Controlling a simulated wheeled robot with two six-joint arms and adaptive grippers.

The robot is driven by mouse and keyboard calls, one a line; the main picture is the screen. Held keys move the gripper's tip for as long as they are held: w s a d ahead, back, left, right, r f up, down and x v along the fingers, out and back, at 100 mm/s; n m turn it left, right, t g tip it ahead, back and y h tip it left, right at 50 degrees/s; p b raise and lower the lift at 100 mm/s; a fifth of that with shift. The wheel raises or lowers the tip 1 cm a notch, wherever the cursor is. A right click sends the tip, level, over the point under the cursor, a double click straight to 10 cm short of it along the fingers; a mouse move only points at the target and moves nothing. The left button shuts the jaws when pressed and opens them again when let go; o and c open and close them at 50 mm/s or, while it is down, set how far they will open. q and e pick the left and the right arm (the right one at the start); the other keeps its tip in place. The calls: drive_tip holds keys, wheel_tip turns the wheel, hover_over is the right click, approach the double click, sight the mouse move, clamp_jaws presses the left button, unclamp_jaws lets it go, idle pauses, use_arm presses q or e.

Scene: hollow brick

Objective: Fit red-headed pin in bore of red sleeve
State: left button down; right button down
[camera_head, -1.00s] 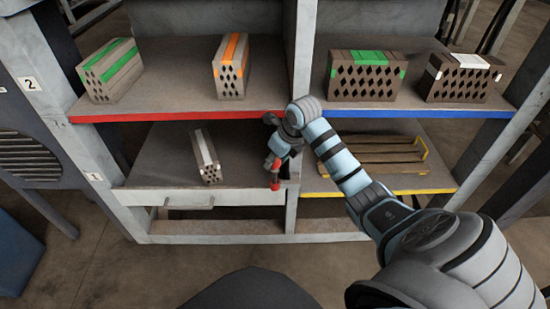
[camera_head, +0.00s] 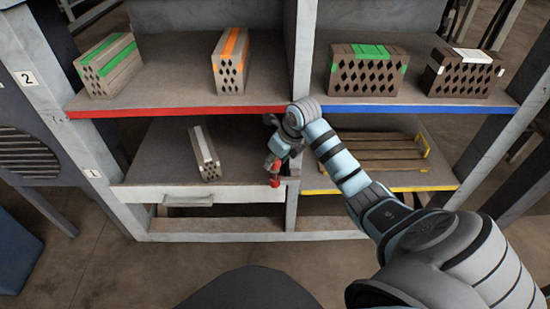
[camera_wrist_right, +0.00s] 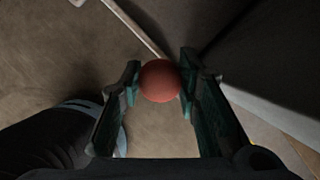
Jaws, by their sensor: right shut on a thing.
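My right gripper (camera_head: 273,157) hangs near the middle upright, in front of the lower left bay. In the wrist view its two fingers (camera_wrist_right: 160,88) are shut on a round red head (camera_wrist_right: 160,80), which I take for the red-headed pin. In the head view, a small red patch (camera_head: 272,164) shows at the fingers. A short red piece (camera_head: 275,182) sits just below them, perhaps the red sleeve. The pin's shaft and the sleeve's bore are hidden, so I cannot tell whether the pin is inside. My left gripper is out of view.
A grey brick with a white stripe (camera_head: 204,155) lies in the lower left bay, above a drawer front (camera_head: 145,196). Several bricks, including an orange-striped one (camera_head: 231,63), stand on the upper shelf. A slatted pallet (camera_head: 375,160) lies lower right.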

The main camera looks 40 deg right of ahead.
drive_tip(key=shift+f, duration=0.25)
drive_tip(key=shift+f+b, duration=0.25)
drive_tip(key=shift+b, duration=0.05)
drive_tip(key=shift+f, duration=0.15)
drive_tip(key=shift+f+b, duration=0.3)
drive_tip(key=shift+b, duration=0.05)
drive_tip(key=shift+f+b, duration=0.35)
drive_tip(key=shift+f, duration=0.15)
drive_tip(key=shift+f, duration=0.25)
